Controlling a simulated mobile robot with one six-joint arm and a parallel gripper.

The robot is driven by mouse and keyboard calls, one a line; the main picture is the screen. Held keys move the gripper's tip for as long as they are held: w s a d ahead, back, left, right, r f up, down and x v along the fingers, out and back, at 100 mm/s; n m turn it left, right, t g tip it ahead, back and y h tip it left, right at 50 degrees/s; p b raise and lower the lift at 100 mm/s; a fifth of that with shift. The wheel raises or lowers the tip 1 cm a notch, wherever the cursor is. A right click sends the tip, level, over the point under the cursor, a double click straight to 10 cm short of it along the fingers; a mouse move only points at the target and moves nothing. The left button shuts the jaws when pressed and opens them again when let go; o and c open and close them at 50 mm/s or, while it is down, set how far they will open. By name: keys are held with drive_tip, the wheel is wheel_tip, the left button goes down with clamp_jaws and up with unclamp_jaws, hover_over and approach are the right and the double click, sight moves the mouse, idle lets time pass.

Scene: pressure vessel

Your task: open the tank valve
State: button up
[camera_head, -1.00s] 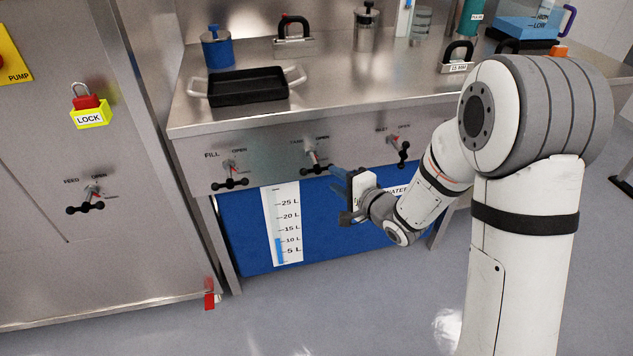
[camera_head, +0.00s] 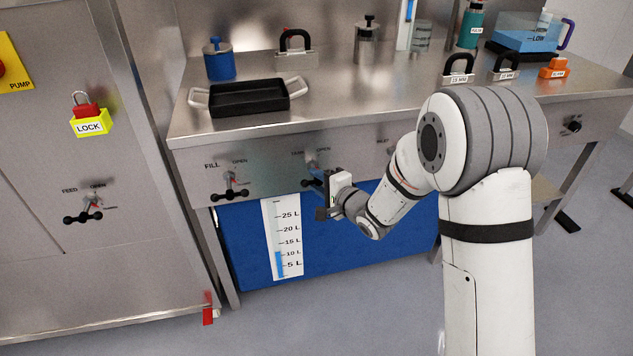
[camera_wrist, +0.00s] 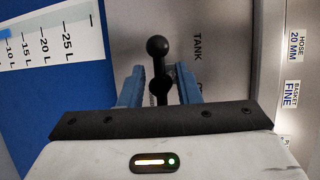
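The tank valve (camera_head: 315,160) is on the bench's front panel, between the FILL valve and another valve to the right. Its black ball-ended handle (camera_wrist: 158,72) shows in the wrist view, beside the TANK label (camera_wrist: 198,47). My gripper (camera_head: 314,182) is at this handle and hides part of it in the head view. In the wrist view my gripper (camera_wrist: 160,88) has its two blue fingers apart, one on each side of the handle. A gap shows between handle and fingers, so it looks open. The far part of the valve is hidden behind the handle.
The FILL valve (camera_head: 231,185) is close on the left, and the FEED valve (camera_head: 90,208) is on the left cabinet. A blue tank (camera_head: 240,230) with a litre scale (camera_head: 283,238) is below the panel. A black tray (camera_head: 248,98) is on the bench above.

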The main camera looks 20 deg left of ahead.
clamp_jaws()
drive_tip(key=shift+s, duration=0.1)
